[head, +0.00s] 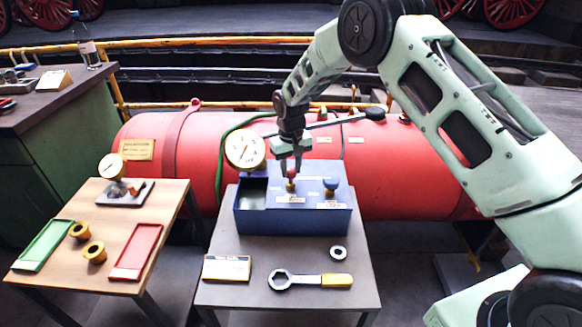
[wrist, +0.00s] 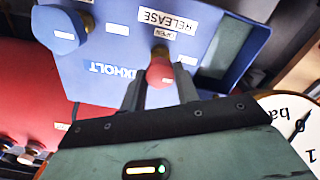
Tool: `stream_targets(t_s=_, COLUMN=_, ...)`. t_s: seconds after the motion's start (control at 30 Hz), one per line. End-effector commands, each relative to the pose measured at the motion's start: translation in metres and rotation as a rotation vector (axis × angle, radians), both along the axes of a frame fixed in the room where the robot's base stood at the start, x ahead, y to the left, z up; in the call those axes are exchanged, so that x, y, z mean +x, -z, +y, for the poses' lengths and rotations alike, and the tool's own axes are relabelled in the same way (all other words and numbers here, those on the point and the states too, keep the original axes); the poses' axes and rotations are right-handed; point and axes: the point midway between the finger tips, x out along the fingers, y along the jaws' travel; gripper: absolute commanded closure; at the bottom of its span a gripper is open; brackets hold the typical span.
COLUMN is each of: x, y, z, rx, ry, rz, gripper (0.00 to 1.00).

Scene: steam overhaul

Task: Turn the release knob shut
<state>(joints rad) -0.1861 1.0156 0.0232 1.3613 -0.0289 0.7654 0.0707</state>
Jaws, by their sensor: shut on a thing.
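The release knob is a red knob (wrist: 160,72) on the top of a blue box (head: 268,222), near labels reading RELEASE and OPEN in the wrist view. In the head view the knob is small and mostly hidden between the fingers, with a yellow part (head: 291,187) just under it. My gripper (head: 291,168) points down onto the box from above. Its two fingers stand on either side of the red knob in the wrist view (wrist: 160,88), and it is shut on the knob. I cannot tell which way the knob is turned.
A blue knob (head: 331,184) stands on the box right of the release knob. A gauge (head: 245,149) stands behind the box, before a red boiler (head: 420,165). A wrench (head: 308,281), a ring (head: 338,252) and a card (head: 227,268) lie on the grey table (head: 262,300).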

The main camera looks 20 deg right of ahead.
Motion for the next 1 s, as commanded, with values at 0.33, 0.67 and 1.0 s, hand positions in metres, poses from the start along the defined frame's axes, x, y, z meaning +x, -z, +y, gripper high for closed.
stream_targets(t_s=0.33, x=0.001, y=-0.001, z=0.000, rx=0.000, ry=0.008, rz=-0.002, gripper=0.92)
stream_targets(t_s=0.67, x=0.000, y=0.000, z=0.000, rx=0.000, ry=0.007, rz=-0.001, gripper=0.48)
stream_targets(t_s=1.0, x=0.001, y=-0.025, z=0.000, rx=0.002, ry=0.006, rz=-0.004, gripper=0.48)
